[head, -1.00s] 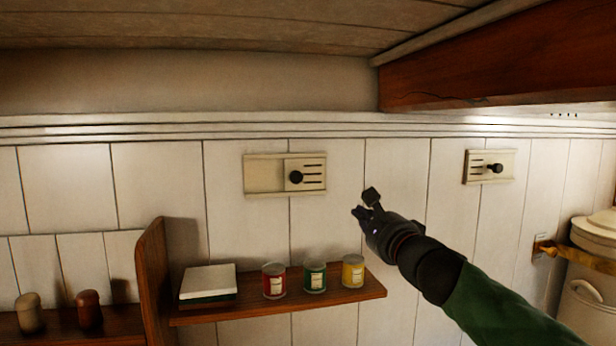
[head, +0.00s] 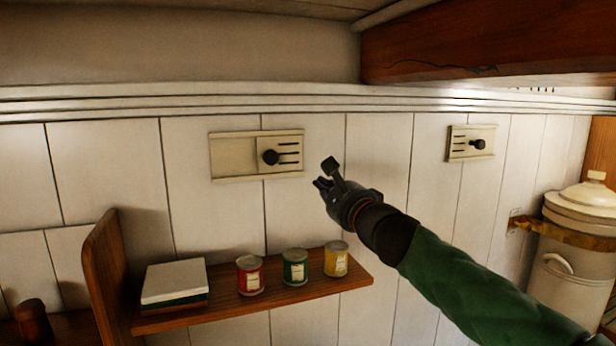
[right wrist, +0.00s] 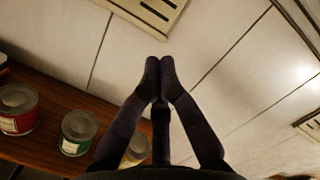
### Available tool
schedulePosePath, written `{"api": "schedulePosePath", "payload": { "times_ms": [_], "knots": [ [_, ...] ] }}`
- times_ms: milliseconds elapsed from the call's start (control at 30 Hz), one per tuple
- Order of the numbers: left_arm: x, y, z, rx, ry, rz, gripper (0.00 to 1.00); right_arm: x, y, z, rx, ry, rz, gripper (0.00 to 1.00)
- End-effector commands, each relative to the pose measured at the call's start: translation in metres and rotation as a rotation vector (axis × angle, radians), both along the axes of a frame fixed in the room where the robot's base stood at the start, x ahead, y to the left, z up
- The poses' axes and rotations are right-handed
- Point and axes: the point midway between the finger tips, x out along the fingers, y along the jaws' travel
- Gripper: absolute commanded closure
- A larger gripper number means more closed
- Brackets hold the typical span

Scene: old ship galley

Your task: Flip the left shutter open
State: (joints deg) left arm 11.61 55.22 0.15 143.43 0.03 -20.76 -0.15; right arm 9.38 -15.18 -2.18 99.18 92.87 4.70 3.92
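Part of a slotted panel also shows at the top of the right wrist view (right wrist: 150,12). My right gripper (head: 326,176) is to the right of this shutter and slightly lower, apart from the knob, and empty. Its dark fingers show a gap in the head view; in the right wrist view two fingertips (right wrist: 160,66) lie close together. My left gripper is out of view.
A second shutter (head: 470,143) is on the wall to the right. Below, a wooden shelf (head: 215,314) holds a book (head: 174,282) and red (head: 250,276), green (head: 295,267) and yellow (head: 336,259) cans. A wooden beam (head: 480,45) is overhead; a pale canister (head: 575,250) stands at right.

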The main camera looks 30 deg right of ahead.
Motion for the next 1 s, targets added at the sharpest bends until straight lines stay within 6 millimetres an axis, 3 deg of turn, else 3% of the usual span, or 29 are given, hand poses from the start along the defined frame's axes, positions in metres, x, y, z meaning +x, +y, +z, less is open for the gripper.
{"api": "schedulePosePath", "payload": {
  "times_ms": [567, 767, 1000],
  "knots": [
    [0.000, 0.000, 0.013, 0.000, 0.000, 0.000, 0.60, 0.091, -0.011, 0.011, 0.000, 0.002, 0.001, 1.00],
    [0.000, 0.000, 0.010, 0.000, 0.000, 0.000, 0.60, 0.099, 0.012, 0.022, -0.001, -0.002, 0.004, 1.00],
    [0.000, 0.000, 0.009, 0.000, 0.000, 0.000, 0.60, 0.102, 0.022, 0.027, -0.001, 0.001, 0.000, 1.00]
  ]
}}
